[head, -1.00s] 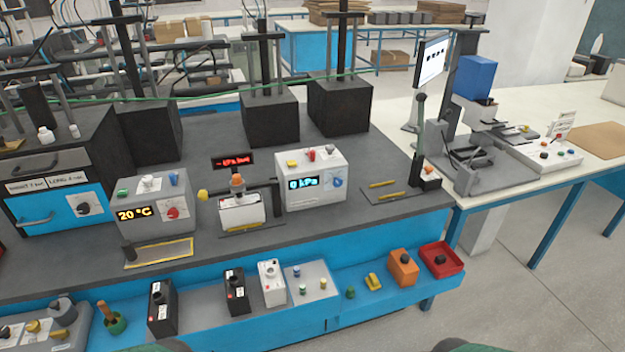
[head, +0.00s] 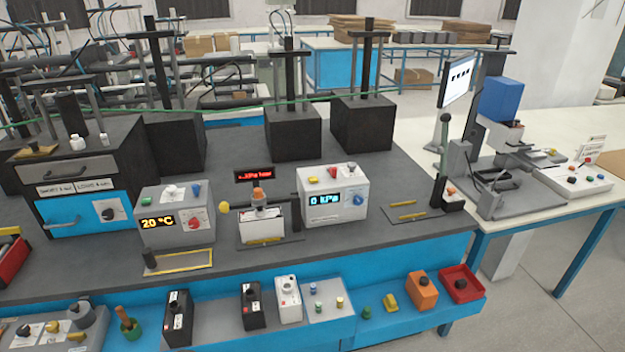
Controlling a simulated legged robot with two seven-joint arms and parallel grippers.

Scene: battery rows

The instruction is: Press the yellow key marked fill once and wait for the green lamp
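A white box with a lit display reading 0 kPa (head: 349,211) stands on the dark bench top at the middle of the head view. A small yellow key (head: 313,180) sits on its top, left of a red part (head: 333,173) and a pale knob (head: 351,167). A blue knob (head: 358,199) is on its front. Any "fill" marking is too small to read. I cannot make out a lit green lamp on this box. Neither of my grippers is in view, and nothing touches the key.
A small fixture (head: 262,226) with a yellow-ended side lever stands left of the white box. A grey box reading 20 °C (head: 178,233) is farther left. A black post (head: 442,165) rises at right. Batteries (head: 253,305) and small parts line the blue front shelf.

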